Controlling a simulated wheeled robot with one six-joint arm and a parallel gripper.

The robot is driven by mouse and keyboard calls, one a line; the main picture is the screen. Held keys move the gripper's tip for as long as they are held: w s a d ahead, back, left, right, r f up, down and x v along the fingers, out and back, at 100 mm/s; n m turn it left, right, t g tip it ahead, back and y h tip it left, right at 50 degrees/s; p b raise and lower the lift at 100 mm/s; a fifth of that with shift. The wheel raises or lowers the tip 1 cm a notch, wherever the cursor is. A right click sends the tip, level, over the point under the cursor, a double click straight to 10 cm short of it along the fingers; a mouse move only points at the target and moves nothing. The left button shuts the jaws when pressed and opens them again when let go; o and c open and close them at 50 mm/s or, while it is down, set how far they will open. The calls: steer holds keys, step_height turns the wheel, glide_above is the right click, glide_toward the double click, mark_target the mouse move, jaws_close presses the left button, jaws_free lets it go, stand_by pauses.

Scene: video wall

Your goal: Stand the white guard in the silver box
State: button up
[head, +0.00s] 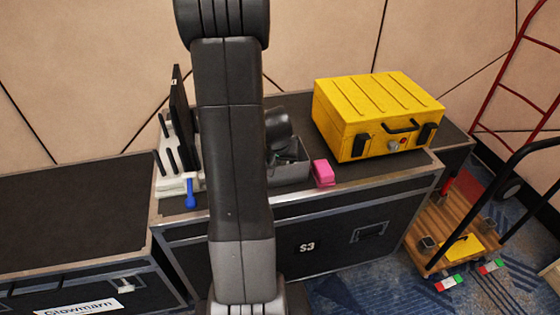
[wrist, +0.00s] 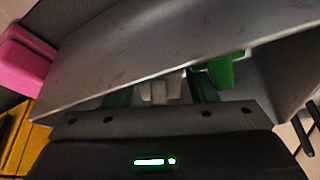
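The silver box (head: 290,172) stands on the black case, partly hidden behind my arm in the head view. In the wrist view its grey metal wall (wrist: 170,60) fills the middle, close to my gripper (wrist: 160,92). My gripper's dark green fingers are apart, reaching below the box's edge. A pale piece, seemingly the white guard (wrist: 160,88), shows between them with small gaps on both sides. Most of it is hidden, so I cannot tell whether it stands upright. A bright green piece (wrist: 222,70) is just right of it. The head view does not show the fingertips.
A pink block (head: 323,173) is right beside the box; it also shows in the wrist view (wrist: 22,62). A yellow case (head: 375,115) stands farther right. A white slotted rack (head: 172,160) and a blue-handled tool (head: 190,193) are at left. The left case top (head: 75,210) is clear.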

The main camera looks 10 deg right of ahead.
steer(key=shift+o, duration=0.4)
steer(key=shift+r, duration=0.1)
steer(key=shift+r, duration=0.15)
steer(key=p+v, duration=0.2)
steer(key=v, duration=1)
